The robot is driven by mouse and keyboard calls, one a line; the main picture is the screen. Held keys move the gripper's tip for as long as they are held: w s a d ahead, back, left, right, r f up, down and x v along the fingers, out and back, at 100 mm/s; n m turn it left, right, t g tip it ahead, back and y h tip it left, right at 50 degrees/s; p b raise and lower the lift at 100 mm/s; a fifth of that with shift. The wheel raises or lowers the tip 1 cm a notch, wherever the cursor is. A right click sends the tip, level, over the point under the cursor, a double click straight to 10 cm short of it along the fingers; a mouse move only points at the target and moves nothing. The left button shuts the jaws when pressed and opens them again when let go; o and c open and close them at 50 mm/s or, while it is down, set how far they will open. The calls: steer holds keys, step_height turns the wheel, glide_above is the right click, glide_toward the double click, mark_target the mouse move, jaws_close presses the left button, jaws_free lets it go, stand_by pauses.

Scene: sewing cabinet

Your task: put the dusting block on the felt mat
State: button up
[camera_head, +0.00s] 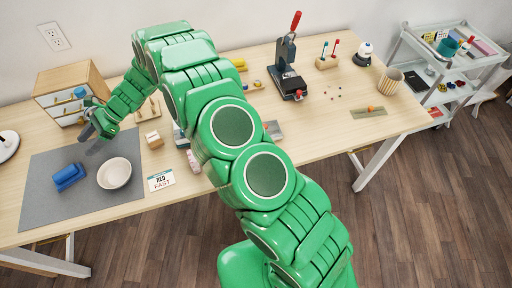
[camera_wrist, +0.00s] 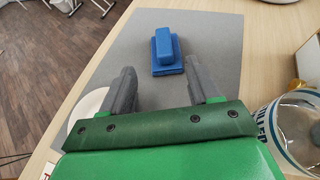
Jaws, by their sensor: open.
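The blue dusting block (camera_head: 68,176) lies on the left part of the grey felt mat (camera_head: 40,208), its raised handle upward. In the wrist view the block (camera_wrist: 166,50) rests on the mat (camera_wrist: 208,20), beyond my fingertips and between their lines. My gripper (camera_head: 92,138) is over the back of the mat, behind the block in the head view. In the wrist view its fingers (camera_wrist: 160,72) are spread with nothing between them, apart from the block.
A white bowl (camera_head: 114,174) stands on the mat, right of the block. A small drawer cabinet (camera_head: 68,85) stands behind my gripper. A sign card (camera_head: 160,180) and a small wooden block (camera_head: 154,140) are right of the mat. The mat's front is clear.

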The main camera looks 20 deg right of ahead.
steer(key=s+d+r+n+h, duration=0.2)
steer(key=s+d+r+n, duration=0.2)
steer(key=s+d+r, duration=0.45)
steer(key=s+d+r+n+h, duration=0.3)
steer(key=s+d+r+n, duration=0.15)
steer(key=d+r, duration=0.6)
steer(key=s+d+r+n+t+h, duration=0.1)
steer(key=s+d+r+n+h, duration=0.1)
steer(key=s+d, duration=1)
steer(key=s+d+r+n+t+h, duration=0.2)
steer(key=s+d+h, duration=0.3)
steer(key=s+d, duration=0.8)
steer(key=d, duration=0.6)
steer(key=shift+n, duration=0.35)
steer(key=shift+o, duration=0.5)
